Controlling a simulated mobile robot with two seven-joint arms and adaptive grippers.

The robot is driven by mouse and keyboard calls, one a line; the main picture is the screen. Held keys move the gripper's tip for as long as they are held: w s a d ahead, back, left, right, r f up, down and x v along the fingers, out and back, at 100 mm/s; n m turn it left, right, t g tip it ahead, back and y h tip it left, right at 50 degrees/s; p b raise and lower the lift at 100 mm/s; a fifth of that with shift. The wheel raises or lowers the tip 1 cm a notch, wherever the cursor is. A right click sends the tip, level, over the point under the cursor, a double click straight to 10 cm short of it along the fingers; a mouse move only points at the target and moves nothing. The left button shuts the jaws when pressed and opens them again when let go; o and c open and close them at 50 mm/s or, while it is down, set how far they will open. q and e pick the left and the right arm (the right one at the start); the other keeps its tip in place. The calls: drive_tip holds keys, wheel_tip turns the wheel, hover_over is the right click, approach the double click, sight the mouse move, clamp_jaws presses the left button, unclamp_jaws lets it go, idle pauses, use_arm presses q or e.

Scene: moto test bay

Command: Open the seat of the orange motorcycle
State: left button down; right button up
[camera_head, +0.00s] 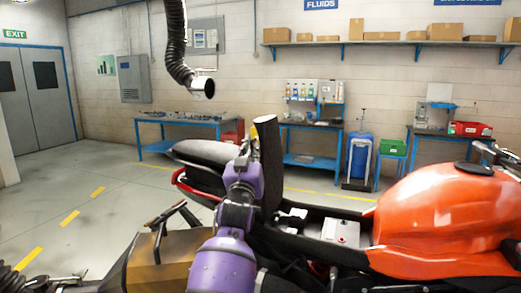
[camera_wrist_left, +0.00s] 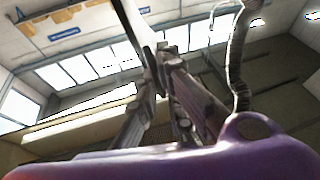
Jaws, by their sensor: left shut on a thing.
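The orange motorcycle (camera_head: 440,210) stands at the right and middle of the head view. Its black seat (camera_head: 269,165) is tipped up and stands nearly upright. The open bay (camera_head: 310,225) under it shows a light grey box (camera_head: 341,231) with a red mark. My left gripper (camera_head: 250,137), on my purple arm, is at the left side of the seat's upper part and is shut on it. In the left wrist view the gripper's fingers (camera_wrist_left: 155,80) close on the thin dark seat edge (camera_wrist_left: 132,25). My right gripper is not in view.
The grey tail seat (camera_head: 203,152) is just behind my left wrist. A gold and black object (camera_head: 160,262) fills the lower left front. A black hose (camera_head: 175,45) hangs above. Blue workbenches (camera_head: 180,123) line the back wall. The floor at the left is clear.

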use_arm(q)
drive_tip(key=shift+a+r, duration=0.15)
drive_tip(key=c, duration=2.2)
unclamp_jaws()
drive_tip(key=shift+f, duration=0.2)
drive_tip(key=v, duration=1.1)
drive_tip(key=shift+s, duration=0.45)
